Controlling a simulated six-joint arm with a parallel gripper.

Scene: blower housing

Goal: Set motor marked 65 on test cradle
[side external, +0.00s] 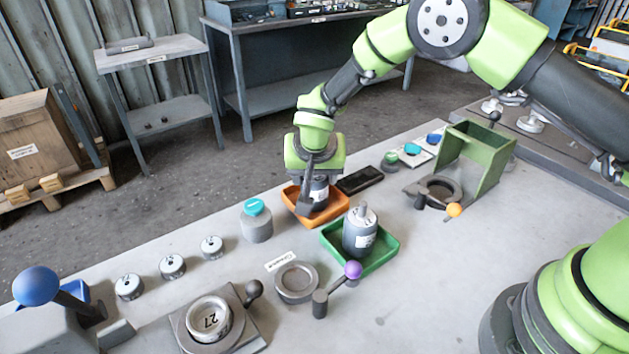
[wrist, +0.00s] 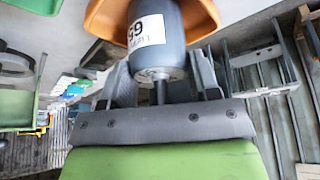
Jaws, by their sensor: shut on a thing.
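The motor marked 65 (wrist: 155,38) is a grey cylinder with a white label, which appears upside down in the wrist view. In the side view it (side external: 318,192) is at the orange tray (side external: 336,211); whether it touches the tray floor is unclear. My gripper (side external: 314,176) is above it, pointing down, shut on its upper end. In the wrist view the motor's thin shaft lies between the fingers (wrist: 160,85). A round grey ring seat (side external: 296,290), apparently the test cradle, stands empty beside a small white sign (side external: 281,261) whose text is hard to read.
A green tray (side external: 390,253) holds another grey motor (side external: 360,235). A purple-knobbed lever (side external: 352,270) stands beside the ring seat. A fixture holds a round part marked 27 (side external: 209,320). A green bracket (side external: 485,150) stands at right.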

